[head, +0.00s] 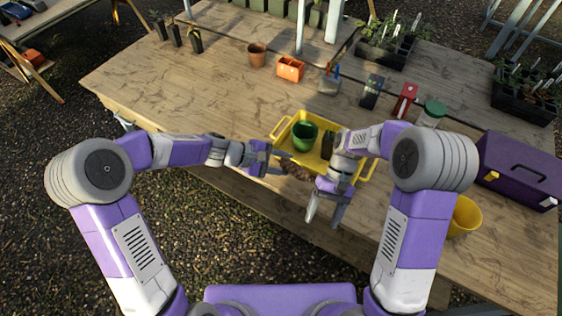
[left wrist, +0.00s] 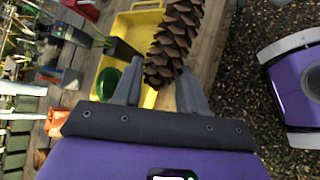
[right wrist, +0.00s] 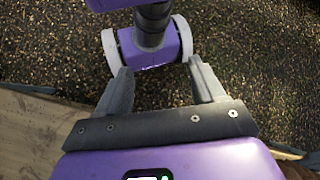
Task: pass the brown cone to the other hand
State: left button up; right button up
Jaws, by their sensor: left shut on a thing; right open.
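The brown cone (left wrist: 172,42) is a scaly pine cone. My left gripper (left wrist: 158,88) is shut on its near end, and the cone points away from the fingers. In the head view the cone (head: 298,171) shows just right of my left gripper (head: 276,160), over the near edge of the yellow tray, partly hidden by my arms. My right gripper (head: 326,205) is open and empty, lower and to the right of the cone, over the table's front edge. In the right wrist view my right gripper (right wrist: 160,72) has nothing between its fingers, and the cone is out of sight.
The yellow tray (head: 281,130) holds a green pot (head: 305,136). A yellow pot (head: 465,215) and a purple box (head: 520,170) are on the right. A terracotta pot (head: 257,55) and orange container (head: 290,68) stand farther back.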

jog(key=s+a+f+m+t, duration=0.1)
jog(key=f+t, duration=0.3)
jog(key=f, duration=0.6)
jog(key=s+a+f+m+t, duration=0.1)
jog(key=s+f+t, duration=0.3)
jog(key=f, duration=0.6)
jog(key=shift+s+a+f, duration=0.15)
jog(key=shift+s+f, duration=0.2)
jog(key=shift+t, duration=0.3)
